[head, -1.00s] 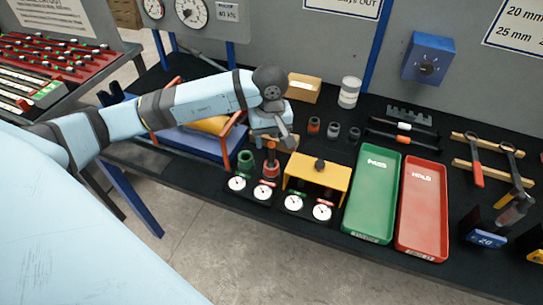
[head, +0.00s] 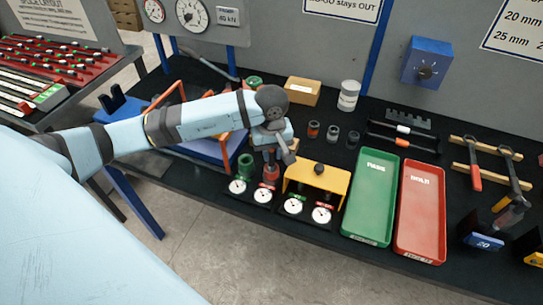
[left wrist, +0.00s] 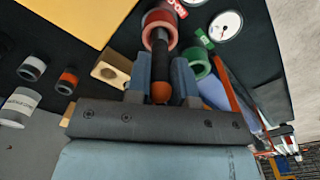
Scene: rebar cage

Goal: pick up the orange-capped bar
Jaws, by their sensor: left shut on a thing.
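The orange-capped bar (left wrist: 161,55) is dark with an orange end and shows best in the left wrist view. Its orange end lies between the two fingers of my left gripper (left wrist: 162,82), which is shut on it. Its other end is at a red ring-shaped holder (left wrist: 160,22); I cannot tell whether it is still seated there. In the head view my left gripper (head: 272,148) is directly above the red holder (head: 271,172) and hides most of the bar. My right gripper is not in view.
A green holder (head: 246,166) stands close on the left and a yellow stand (head: 318,180) close on the right. Several dials (head: 293,206) lie in front. A green tray (head: 370,198) and a red tray (head: 421,208) are farther right. A cardboard box (head: 303,90) is behind.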

